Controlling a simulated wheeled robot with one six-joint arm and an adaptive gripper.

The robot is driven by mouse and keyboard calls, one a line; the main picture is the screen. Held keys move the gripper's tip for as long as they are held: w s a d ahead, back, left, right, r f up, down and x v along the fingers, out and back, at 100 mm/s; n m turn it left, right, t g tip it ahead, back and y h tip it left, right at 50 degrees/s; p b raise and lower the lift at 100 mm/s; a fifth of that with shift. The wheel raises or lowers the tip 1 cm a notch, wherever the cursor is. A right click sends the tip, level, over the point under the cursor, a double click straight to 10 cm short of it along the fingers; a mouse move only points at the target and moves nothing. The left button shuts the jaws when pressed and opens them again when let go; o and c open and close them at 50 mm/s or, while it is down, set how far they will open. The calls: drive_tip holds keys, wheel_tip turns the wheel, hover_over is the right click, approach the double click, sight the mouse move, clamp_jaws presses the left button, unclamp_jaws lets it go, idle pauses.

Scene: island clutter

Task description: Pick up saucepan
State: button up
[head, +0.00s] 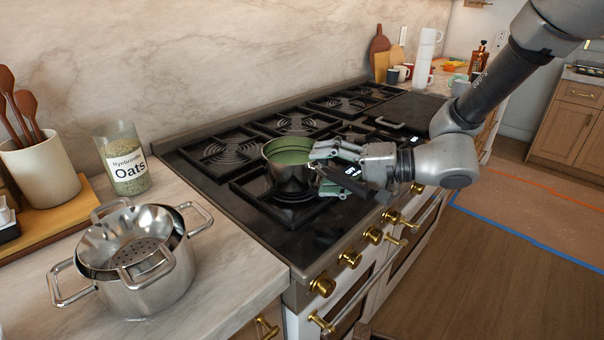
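The saucepan (288,172) is a small metal pot with a green inside, standing upright on a front burner of the black stove. Its dark handle (350,182) points right, toward my gripper. My gripper (322,170) is at the right side of the saucepan, with its pale green fingers spread apart, one toward the back and one toward the front. The handle appears to lie between or just below the fingers. Whether a finger touches the handle or the pan's rim cannot be told. The gripper partly hides the pan's right side.
The black stove grates (232,150) surround the pan, with brass knobs (350,258) along the front. A steel pot with a colander (140,285) stands on the left counter, near an oats jar (124,160) and a utensil crock (42,175). A marble wall (200,60) rises behind.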

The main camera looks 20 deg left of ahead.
clamp_jaws()
